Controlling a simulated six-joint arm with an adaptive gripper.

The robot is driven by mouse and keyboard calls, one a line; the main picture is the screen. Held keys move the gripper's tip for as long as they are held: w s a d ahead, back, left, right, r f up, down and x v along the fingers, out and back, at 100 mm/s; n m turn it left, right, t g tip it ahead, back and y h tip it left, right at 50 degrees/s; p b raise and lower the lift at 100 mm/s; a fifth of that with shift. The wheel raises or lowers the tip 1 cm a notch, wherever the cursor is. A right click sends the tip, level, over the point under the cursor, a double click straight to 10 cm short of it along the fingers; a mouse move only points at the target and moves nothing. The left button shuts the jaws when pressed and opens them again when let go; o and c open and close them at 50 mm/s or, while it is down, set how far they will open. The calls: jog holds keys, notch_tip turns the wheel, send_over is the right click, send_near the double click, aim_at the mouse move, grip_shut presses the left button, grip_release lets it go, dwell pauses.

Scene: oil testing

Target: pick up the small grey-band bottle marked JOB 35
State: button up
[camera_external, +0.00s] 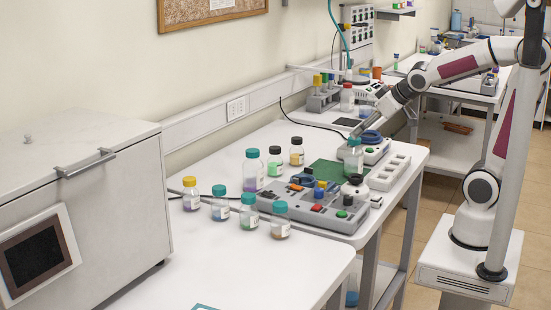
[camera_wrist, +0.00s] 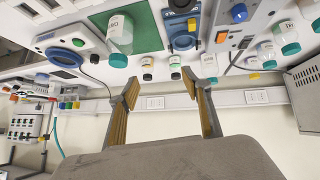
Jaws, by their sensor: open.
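My gripper (camera_external: 362,128) is open at the far end of the bench; its spread, empty fingers show in the wrist view (camera_wrist: 158,78). A clear bottle with a teal cap (camera_external: 354,160) stands just below the fingers in the external view. A large clear teal-capped bottle also shows in the wrist view (camera_wrist: 119,36), above and left of the fingers and apart from them. Two smaller bottles, one on the left (camera_wrist: 147,65) and one on the right (camera_wrist: 175,64), appear beyond the fingertips. The labels are too small to read, so I cannot tell which bottle is JOB 35.
Several capped bottles, including a yellow-capped one (camera_external: 190,197) and a green-filled one (camera_external: 275,166), stand on the white bench (camera_external: 185,255). A grey control panel (camera_external: 312,208) and a green mat (camera_external: 325,172) lie near them. A large cabinet (camera_external: 120,220) stands at left. The front bench is mostly clear.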

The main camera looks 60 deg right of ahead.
jog(key=w+d+f+n+t, duration=0.1)
jog(key=w+d+f, duration=0.1)
jog(key=w, duration=0.6)
jog(key=w+d+f+t, duration=0.1)
jog(key=w+f+t, duration=0.1)
jog(key=w, duration=0.6)
jog(key=n+t+y, duration=0.1)
jog(key=t+y, duration=0.1)
jog(key=y, duration=0.2)
send_near(279, 156)
jog(key=w+d, duration=0.1)
jog(key=w, duration=0.3)
jog(key=shift+w+a+f+n, duration=0.1)
jog(key=shift+f+n, duration=0.15)
jog(key=shift+n, duration=0.05)
jog(key=shift+x, duration=1.15)
jog(key=shift+a, duration=0.1)
jog(key=shift+w+a+f, duration=0.25)
jog(key=shift+w, duration=0.25)
jog(key=shift+w+a+f, duration=0.25)
jog(key=shift+w, duration=0.3)
jog(key=shift+w+a+f, duration=0.2)
jog(key=shift+w+f, duration=0.05)
jog(key=shift+w, duration=0.25)
jog(key=shift+w+a+f, duration=0.1)
jog(key=shift+w+f, duration=0.15)
jog(key=shift+w, duration=0.45)
